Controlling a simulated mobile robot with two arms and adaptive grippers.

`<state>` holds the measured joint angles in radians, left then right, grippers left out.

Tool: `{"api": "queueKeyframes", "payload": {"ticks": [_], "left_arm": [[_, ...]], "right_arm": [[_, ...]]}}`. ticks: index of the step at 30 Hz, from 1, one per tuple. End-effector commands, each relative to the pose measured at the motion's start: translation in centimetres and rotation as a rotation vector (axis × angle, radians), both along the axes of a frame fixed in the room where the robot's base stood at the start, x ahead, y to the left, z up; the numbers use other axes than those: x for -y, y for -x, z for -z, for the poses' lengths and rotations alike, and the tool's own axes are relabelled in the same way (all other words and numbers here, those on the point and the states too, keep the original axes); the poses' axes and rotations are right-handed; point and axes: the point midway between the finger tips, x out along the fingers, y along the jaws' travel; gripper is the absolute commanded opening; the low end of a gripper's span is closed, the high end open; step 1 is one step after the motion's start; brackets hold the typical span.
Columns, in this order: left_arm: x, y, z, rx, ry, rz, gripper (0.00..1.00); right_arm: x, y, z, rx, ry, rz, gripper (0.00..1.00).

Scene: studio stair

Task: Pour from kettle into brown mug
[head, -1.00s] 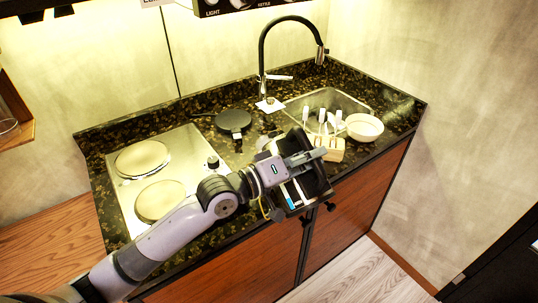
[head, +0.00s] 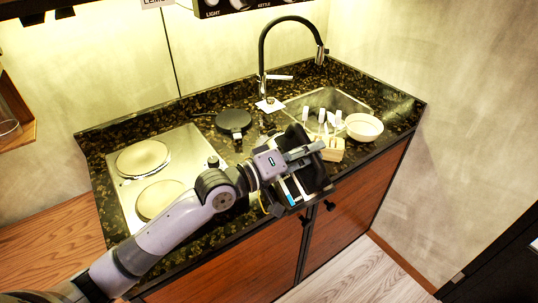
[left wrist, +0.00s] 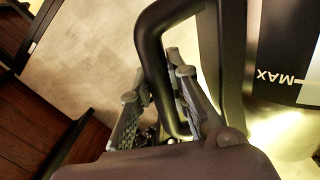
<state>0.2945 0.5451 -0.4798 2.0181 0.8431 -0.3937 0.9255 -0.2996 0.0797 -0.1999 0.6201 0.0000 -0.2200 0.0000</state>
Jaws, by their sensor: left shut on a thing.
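My left gripper (head: 302,158) is shut on the black handle of the kettle (head: 316,176), held over the counter's front edge. The kettle is dark, mostly hidden behind my gripper and wrist, with a blue strip low on it; its exact tilt is hard to tell. In the left wrist view, the fingers (left wrist: 160,95) close around the loop handle, and the kettle body (left wrist: 285,55) shows a MAX mark at the right. My right gripper is not in view.
A black round kettle base (head: 233,121) stands behind my arm. A hob (head: 185,147) with two plates is at the left.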

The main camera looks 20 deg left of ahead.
Motion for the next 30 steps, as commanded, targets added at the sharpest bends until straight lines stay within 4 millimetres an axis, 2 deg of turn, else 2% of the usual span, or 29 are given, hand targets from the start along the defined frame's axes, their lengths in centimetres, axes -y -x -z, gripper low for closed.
{"api": "queueKeyframes", "payload": {"ticks": [1, 30], "left_arm": [[-0.07, -0.07, -0.70, 0.010, 0.007, -0.002, 0.00], [-0.57, -0.53, -1.47, -0.028, 0.048, -0.001, 0.00]], "right_arm": [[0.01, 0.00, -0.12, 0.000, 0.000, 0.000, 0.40], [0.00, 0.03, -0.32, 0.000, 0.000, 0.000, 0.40]]}}
